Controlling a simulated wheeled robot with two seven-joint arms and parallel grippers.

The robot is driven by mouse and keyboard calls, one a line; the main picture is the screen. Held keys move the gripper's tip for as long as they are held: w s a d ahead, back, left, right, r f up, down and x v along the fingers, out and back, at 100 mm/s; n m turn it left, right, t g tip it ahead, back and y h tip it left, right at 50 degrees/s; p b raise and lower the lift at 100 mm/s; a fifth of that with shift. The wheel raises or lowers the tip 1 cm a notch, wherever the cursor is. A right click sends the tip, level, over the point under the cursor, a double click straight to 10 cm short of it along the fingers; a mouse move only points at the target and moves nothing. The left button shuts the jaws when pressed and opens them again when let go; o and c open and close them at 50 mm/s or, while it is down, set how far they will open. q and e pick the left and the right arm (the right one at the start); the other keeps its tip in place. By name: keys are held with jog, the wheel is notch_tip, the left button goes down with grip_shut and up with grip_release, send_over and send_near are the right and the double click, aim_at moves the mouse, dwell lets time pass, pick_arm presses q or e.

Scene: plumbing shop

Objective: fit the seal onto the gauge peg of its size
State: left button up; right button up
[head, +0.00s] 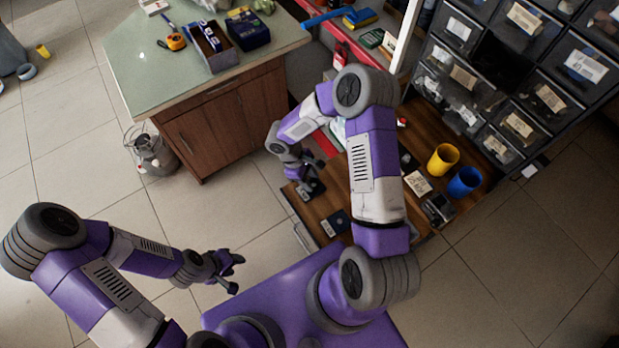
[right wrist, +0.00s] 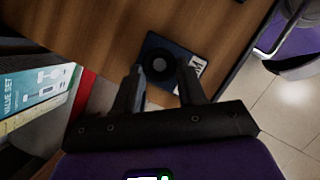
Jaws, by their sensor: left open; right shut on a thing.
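My right gripper (right wrist: 161,78) is shut on a black ring-shaped seal (right wrist: 158,76), seen between its fingertips in the right wrist view. Behind the seal lies a dark blue gauge plate (right wrist: 151,46) with a white label (right wrist: 196,66) reading M. A lighter grey spot shows through the ring's hole; I cannot tell whether it is a peg, or whether the seal touches the plate. In the head view this gripper (head: 309,184) is over a dark plate at the bench's left part. Another dark plate (head: 335,223) lies nearer me. My left gripper (head: 233,271) is open and empty over the floor.
The wooden bench (head: 318,207) also carries a yellow cup (head: 442,160), a blue cup (head: 464,181), a paper note (head: 417,183) and a dark device (head: 437,209). Drawer bins (head: 520,75) stand behind. A valve set box (right wrist: 38,85) is left in the right wrist view.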

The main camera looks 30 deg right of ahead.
jog(key=shift+f+b, duration=0.6)
dwell(0.8)
jog(key=o, duration=0.7)
jog(key=shift+o, duration=0.2)
jog(key=shift+r, duration=0.1)
jog(key=p+v, duration=0.6)
jog(key=v, duration=0.5)
jog(key=shift+p, duration=0.4)
